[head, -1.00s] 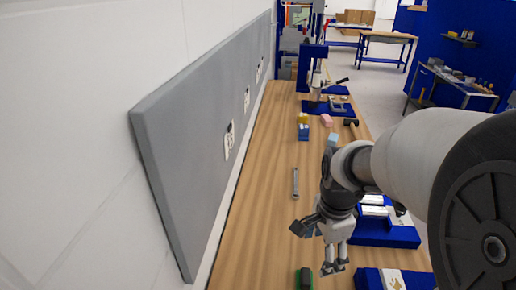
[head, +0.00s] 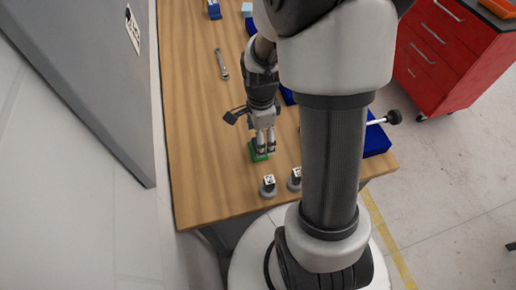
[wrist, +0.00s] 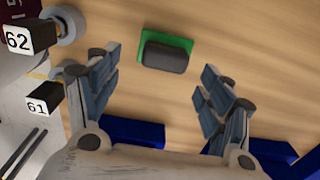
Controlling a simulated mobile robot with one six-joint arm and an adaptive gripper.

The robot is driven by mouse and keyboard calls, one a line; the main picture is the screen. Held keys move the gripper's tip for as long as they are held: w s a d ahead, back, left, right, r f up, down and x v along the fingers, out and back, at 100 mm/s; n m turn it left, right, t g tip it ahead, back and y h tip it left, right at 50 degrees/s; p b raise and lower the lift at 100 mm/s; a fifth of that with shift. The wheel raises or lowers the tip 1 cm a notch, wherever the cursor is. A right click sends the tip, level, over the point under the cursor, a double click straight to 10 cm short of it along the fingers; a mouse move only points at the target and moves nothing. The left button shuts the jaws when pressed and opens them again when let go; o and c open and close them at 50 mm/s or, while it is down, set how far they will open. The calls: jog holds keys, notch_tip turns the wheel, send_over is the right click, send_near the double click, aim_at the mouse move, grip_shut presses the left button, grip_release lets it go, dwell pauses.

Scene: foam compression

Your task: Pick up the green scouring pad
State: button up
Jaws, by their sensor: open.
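The green scouring pad (wrist: 188,43) lies flat on the wooden bench, with a dark grey block (wrist: 165,57) on top of it. In the wrist view it sits at the top centre, beyond the fingertips and apart from them. In the head view the pad (head: 255,153) shows partly behind my fingers, which hide some of it and most of the block. My gripper (head: 265,150) points down at the pad. In the wrist view its fingers (wrist: 158,78) are spread wide with nothing between them.
Two grey posts with tags, 61 (wrist: 40,105) and 62 (wrist: 28,38), stand near the bench's front edge (head: 205,222). Blue holders (wrist: 130,132) lie close by the fingers. A wrench (head: 222,64) lies further along the bench. A grey panel (head: 85,80) stands along the left.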

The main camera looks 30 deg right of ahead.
jog(key=f, duration=0.1)
jog(key=f+b, duration=0.1)
jog(key=f, duration=0.1)
jog(key=f+b, duration=0.1)
jog(key=f, duration=0.1)
jog(key=shift+w+a+f, duration=0.15)
jog(key=shift+w, duration=0.2)
jog(key=c, duration=1.1)
jog(key=shift+r, duration=0.2)
jog(key=shift+c, duration=0.2)
notch_tip(320, 180, up, 20)
jog(key=p, duration=0.6)
